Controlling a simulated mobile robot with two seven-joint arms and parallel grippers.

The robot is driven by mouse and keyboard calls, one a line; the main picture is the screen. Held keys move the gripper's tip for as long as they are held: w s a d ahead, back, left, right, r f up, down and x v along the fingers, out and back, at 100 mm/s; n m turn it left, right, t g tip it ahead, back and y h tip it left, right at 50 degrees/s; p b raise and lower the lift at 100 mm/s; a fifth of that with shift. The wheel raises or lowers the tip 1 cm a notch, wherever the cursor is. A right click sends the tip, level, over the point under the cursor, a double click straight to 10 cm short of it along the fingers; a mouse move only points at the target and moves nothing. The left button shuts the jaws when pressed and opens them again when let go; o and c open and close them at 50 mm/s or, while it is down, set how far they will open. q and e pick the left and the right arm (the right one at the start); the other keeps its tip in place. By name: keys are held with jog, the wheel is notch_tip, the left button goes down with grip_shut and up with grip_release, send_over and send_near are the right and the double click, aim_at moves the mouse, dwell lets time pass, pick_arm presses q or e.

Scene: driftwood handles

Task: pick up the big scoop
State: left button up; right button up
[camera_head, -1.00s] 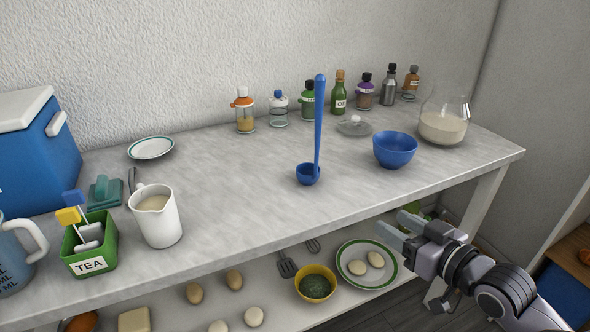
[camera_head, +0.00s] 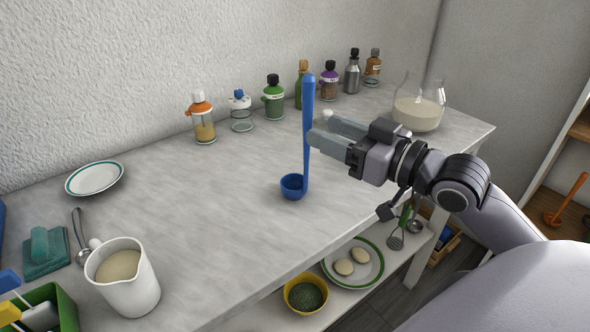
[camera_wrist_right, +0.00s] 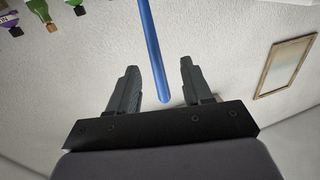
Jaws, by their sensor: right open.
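The big scoop is a blue ladle (camera_head: 308,120) standing upright on the counter, its round bowl (camera_head: 293,187) resting on the top and its long handle pointing up. My right gripper (camera_head: 320,131) is open at the upper part of the handle, reaching in from the right. In the right wrist view the blue handle (camera_wrist_right: 152,45) runs between the two spread fingers (camera_wrist_right: 158,66), its end close to the palm, with a visible gap on each side. My left gripper is not in view.
Several bottles (camera_head: 273,98) and a glass jar of pale contents (camera_head: 418,114) stand along the back wall. A white jug (camera_head: 124,275), a metal spoon (camera_head: 80,240) and a plate (camera_head: 95,178) are at left. The counter left of the ladle is clear.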

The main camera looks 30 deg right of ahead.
aim_at(313, 124)
jog(key=shift+d+p+x, duration=0.15)
jog(key=shift+p+x, duration=0.1)
jog(key=shift+x, duration=0.8)
jog(key=shift+d+p+x, duration=0.15)
jog(key=shift+p+x, duration=0.1)
jog(key=shift+x, duration=1.6)
jog(key=shift+f, duration=0.15)
jog(key=shift+c, duration=0.4)
jog(key=c, duration=0.8)
